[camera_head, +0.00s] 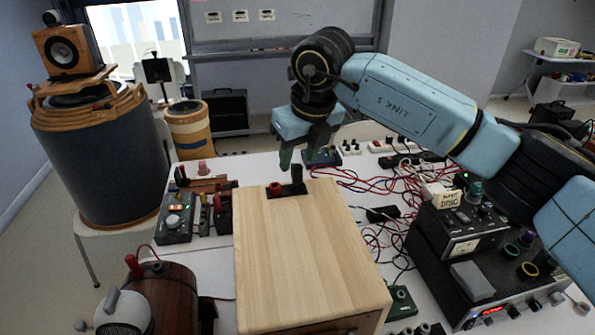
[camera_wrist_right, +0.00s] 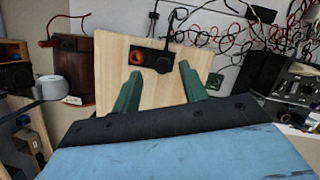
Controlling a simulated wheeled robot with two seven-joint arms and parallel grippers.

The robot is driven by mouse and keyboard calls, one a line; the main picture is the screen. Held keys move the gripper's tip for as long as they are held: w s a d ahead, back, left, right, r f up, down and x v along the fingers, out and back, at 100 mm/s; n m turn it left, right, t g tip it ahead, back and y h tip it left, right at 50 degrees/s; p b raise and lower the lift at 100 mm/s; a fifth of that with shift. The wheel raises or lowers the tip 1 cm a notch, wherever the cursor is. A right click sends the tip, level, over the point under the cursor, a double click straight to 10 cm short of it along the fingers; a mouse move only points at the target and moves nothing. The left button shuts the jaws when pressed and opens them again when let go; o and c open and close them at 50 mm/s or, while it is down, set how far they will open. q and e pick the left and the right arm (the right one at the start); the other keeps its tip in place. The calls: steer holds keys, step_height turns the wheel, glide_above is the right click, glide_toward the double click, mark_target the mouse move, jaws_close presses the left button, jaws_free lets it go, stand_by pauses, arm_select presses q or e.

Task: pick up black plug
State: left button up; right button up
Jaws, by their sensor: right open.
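The black plug (camera_head: 297,174) stands upright on a small dark terminal plate (camera_head: 285,191) at the far end of the wooden box's top. A red terminal (camera_head: 274,188) sits beside it on the plate. My right gripper (camera_head: 298,158) is open, its green fingers pointing down just above and behind the plug. In the right wrist view the black plug (camera_wrist_right: 169,38) shows beyond the open fingers of the right gripper (camera_wrist_right: 160,75), with the red terminal (camera_wrist_right: 137,57) to its left. Nothing is between the fingers. My left gripper is not in view.
A large speaker drum (camera_head: 100,155) stands at the far left.

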mark_target(298, 165)
steer(key=x, duration=0.3)
steer(key=shift+w+d+f+p, duration=0.15)
steer(key=shift+f+p, duration=0.05)
steer(key=shift+p, duration=0.15)
steer(key=shift+f, duration=0.15)
jaws_close()
step_height(298, 165, up, 10)
steer(key=shift+r+b, duration=0.1)
steer(key=shift+b, duration=0.65)
